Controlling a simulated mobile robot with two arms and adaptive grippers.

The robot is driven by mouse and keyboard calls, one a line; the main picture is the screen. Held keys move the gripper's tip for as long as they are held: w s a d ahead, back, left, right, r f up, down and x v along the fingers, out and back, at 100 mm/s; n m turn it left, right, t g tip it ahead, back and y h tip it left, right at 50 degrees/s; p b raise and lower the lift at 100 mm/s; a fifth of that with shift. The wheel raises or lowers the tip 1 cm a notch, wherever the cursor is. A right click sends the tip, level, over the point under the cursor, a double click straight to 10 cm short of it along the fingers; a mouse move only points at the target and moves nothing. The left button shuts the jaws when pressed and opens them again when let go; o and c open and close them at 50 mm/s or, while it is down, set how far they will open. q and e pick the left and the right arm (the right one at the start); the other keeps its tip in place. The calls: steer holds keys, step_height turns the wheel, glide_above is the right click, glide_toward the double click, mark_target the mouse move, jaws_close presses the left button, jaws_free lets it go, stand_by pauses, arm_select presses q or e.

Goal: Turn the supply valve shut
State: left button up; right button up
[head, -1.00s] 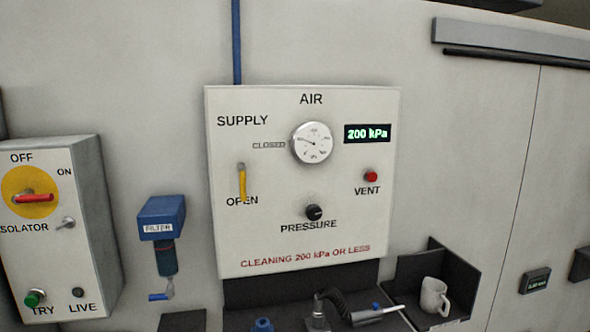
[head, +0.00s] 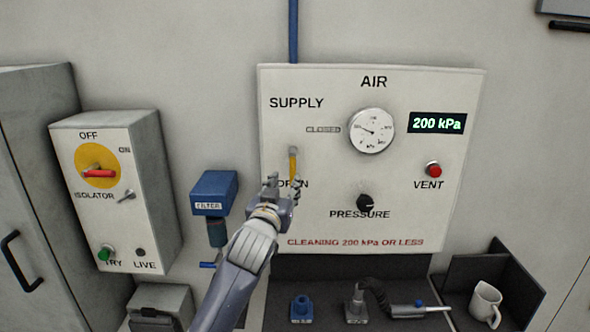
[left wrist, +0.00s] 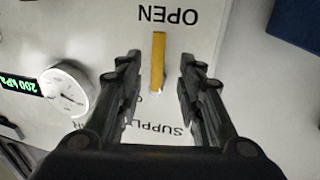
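The supply valve handle (head: 292,164) is a yellow lever on the white AIR panel (head: 440,90). It hangs straight down, toward the OPEN label. My left gripper (head: 283,184) is at the lower end of the lever in the head view, and its arm hides part of the OPEN label. In the left wrist view the lever (left wrist: 158,62) stands between the two spread fingers of my left gripper (left wrist: 158,72), with a gap on each side. My right gripper is not in view.
A gauge (head: 371,130), a display reading 200 kPa (head: 437,123), a red VENT button (head: 433,169) and a black PRESSURE knob (head: 365,203) are on the panel. A blue filter (head: 213,193) and an isolator box (head: 110,190) are left. A mug (head: 485,303) stands lower right.

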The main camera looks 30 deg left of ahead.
mark_target(292, 176)
arm_select(q)
steer(key=p+x, duration=0.1)
steer(key=x, duration=0.1)
steer(key=p+x, duration=0.1)
steer(key=x, duration=0.2)
steer(key=shift+w+d, duration=0.1)
steer(key=shift+w, duration=0.25)
steer(key=shift+x, duration=0.8)
steer(key=shift+w+f, duration=0.1)
steer(key=shift+f, duration=0.05)
jaws_close()
